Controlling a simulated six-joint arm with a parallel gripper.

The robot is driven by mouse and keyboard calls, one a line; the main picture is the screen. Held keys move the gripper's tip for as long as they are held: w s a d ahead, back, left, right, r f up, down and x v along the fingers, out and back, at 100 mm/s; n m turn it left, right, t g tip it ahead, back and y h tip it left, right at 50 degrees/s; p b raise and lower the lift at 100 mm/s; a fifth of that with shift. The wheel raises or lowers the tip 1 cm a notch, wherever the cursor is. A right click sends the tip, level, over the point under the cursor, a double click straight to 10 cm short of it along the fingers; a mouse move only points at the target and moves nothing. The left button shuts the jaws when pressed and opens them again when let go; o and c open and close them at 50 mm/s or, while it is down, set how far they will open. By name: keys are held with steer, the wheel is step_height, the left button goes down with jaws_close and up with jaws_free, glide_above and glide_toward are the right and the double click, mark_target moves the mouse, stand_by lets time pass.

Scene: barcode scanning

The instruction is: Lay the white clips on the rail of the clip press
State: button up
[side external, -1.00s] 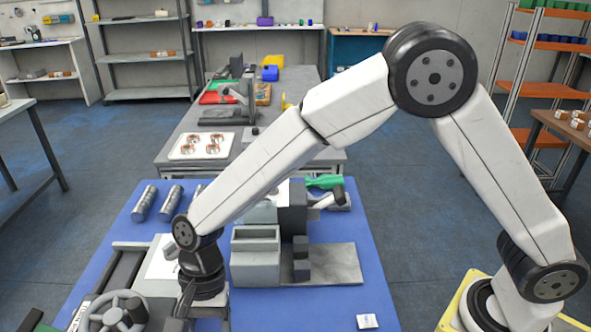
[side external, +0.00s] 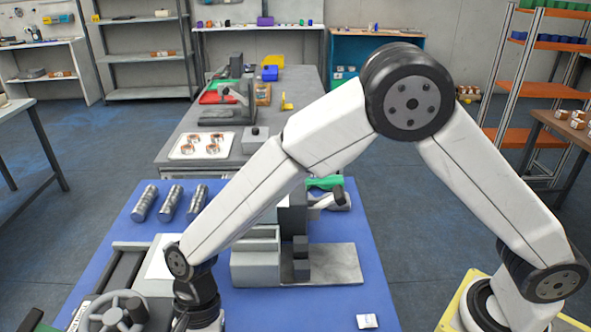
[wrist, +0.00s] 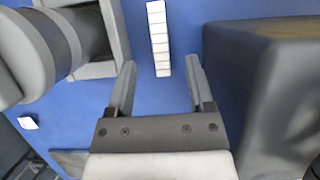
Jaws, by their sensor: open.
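My gripper (wrist: 159,64) is open and empty, its two fingers apart over the blue mat. A straight row of small white pieces (wrist: 157,38), which look like the white clips, lies end to end on the mat just beyond the gap between my fingertips. In the side view the fingers are hardly visible at the lower left. A grey machine with a block and flat plate (side external: 335,264) stands on the mat; I cannot tell whether it is the clip press. No clip shows clearly on a rail.
A large dark grey block (wrist: 262,85) stands close to my right finger; a grey frame (wrist: 113,45) stands at left. A small white piece (wrist: 28,122) lies apart. A white card (side external: 367,321) lies in front.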

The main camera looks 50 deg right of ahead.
steer(key=shift+x, duration=2.3)
jaws_close()
